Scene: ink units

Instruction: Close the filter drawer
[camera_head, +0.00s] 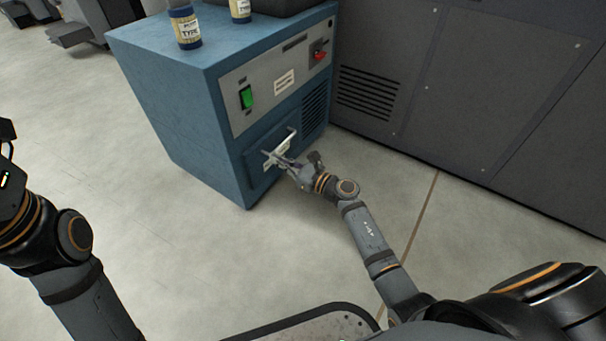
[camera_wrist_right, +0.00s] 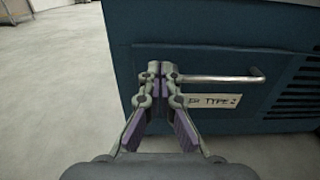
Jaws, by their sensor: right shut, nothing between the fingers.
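The filter drawer (camera_head: 256,172) is a blue front low on the blue cabinet (camera_head: 187,110), with a metal bar handle and a white label. In the right wrist view the drawer front (camera_wrist_right: 200,58) fills much of the picture, with the handle (camera_wrist_right: 222,79) and a label reading "TYPE 2" (camera_wrist_right: 218,101). My right gripper (camera_head: 274,160) is shut and empty at the left end of the handle; its fingertips (camera_wrist_right: 158,72) hide that end. I cannot tell whether they touch the front. My left arm (camera_head: 60,235) is at the left edge; its fingers are out of view.
The cabinet has a green switch (camera_head: 246,97) and a red knob (camera_head: 319,55). Bottles (camera_head: 185,28) stand on its top. A large dark grey housing (camera_head: 470,90) stands to the right. The floor (camera_head: 180,255) in front is clear.

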